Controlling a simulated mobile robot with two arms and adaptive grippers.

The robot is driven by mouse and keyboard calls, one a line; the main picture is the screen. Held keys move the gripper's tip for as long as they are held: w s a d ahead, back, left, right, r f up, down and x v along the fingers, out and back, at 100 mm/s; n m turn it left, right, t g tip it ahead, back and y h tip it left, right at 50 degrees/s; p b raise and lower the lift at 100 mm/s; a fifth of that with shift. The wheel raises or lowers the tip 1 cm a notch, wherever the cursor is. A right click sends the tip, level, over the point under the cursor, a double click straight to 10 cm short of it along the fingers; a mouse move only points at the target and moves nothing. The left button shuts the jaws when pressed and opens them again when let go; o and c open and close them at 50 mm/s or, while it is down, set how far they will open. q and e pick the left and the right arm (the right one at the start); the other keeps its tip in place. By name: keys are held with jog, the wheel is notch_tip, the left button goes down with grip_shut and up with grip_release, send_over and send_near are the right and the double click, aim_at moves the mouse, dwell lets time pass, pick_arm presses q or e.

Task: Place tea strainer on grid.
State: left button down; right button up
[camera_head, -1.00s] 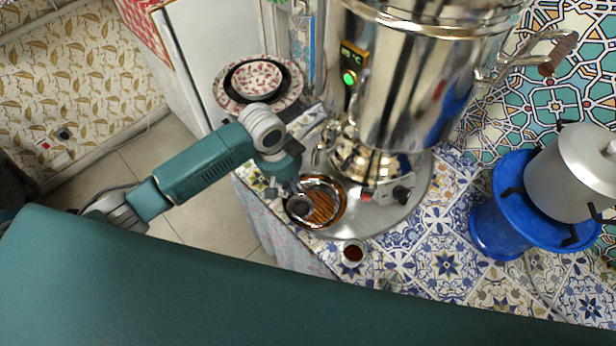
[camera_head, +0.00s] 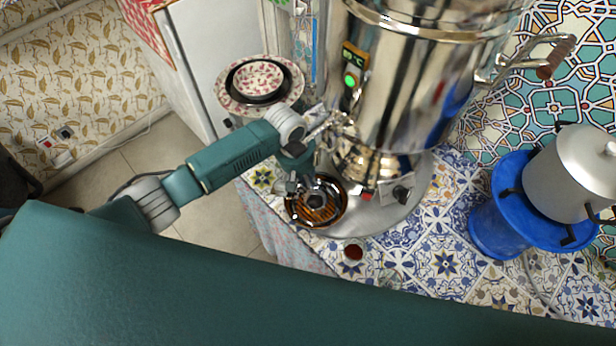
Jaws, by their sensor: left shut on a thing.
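The grid (camera_head: 330,214) is a round, orange-brown slatted drip tray with a dark rim at the foot of the samovar (camera_head: 420,80). The tea strainer (camera_head: 316,201) shows as a small dark round cup over the middle of the grid. My left gripper (camera_head: 297,188) is at the grid's upper left edge, shut on the tea strainer. The gripper partly hides the strainer's handle. I cannot tell whether the strainer touches the grid or hangs just above it. My right gripper is not in view.
Stacked plates and a bowl (camera_head: 258,80) are at the upper left. Tiled counter between is mostly clear.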

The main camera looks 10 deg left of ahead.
pick_arm(q)
jog(key=c, duration=2)
grip_release()
jog(key=shift+f, duration=0.1)
notch_tip(320, 180, up, 12)
jog(key=s+a+b, duration=0.1)
jog(key=shift+s+a, duration=0.2)
jog(key=shift+a, duration=0.2)
jog(key=shift+a, duration=0.1)
